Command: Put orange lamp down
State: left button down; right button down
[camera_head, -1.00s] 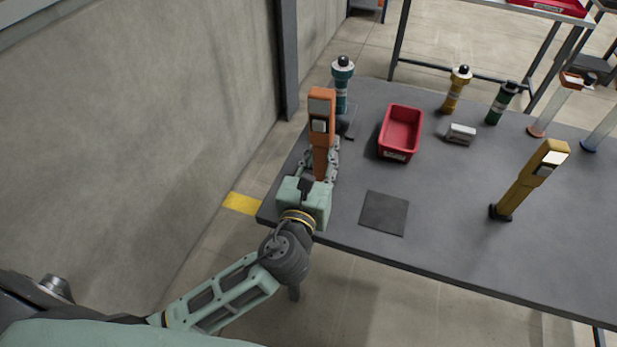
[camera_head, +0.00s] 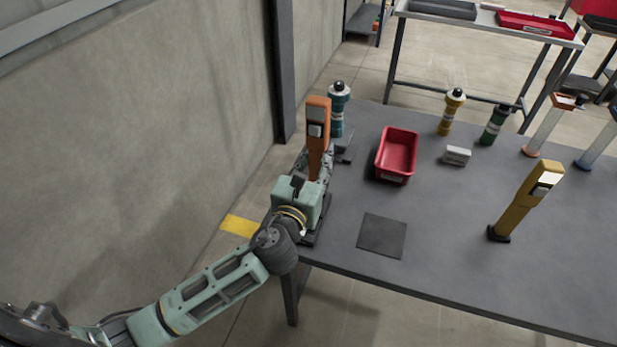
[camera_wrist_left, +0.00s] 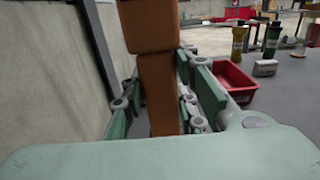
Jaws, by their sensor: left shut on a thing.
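The orange lamp (camera_head: 317,130) stands roughly upright at the left edge of the grey table. My left gripper (camera_head: 318,165) is shut on its lower stem. In the left wrist view the lamp's orange stem (camera_wrist_left: 158,90) fills the space between the gripper's fingers (camera_wrist_left: 165,105). The lamp's foot is hidden behind my gripper, so I cannot tell whether it touches the table. My right gripper is not in view.
A teal lamp (camera_head: 337,112) stands close behind the orange one. A red bin (camera_head: 397,153), a dark square mat (camera_head: 382,236) and a yellow lamp (camera_head: 522,205) are to the right on the table (camera_head: 450,265). A wall (camera_head: 140,130) is at left.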

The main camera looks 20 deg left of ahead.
aim_at(309, 179)
pick_arm(q)
jog(key=shift+s+a+f, duration=0.35)
jog(key=shift+a+f, duration=0.15)
jog(key=shift+a, duration=0.2)
jog(key=shift+f+b, duration=0.6)
jog(key=shift+f, duration=1.45)
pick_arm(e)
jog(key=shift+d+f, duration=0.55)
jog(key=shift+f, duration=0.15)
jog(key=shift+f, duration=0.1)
pick_arm(q)
jog(key=c, duration=1.8)
grip_release()
jog(key=shift+f, duration=0.2)
jog(key=shift+c, duration=0.2)
jog(key=o, duration=0.5)
jog(key=shift+c, duration=0.2)
jog(key=shift+r, duration=0.1)
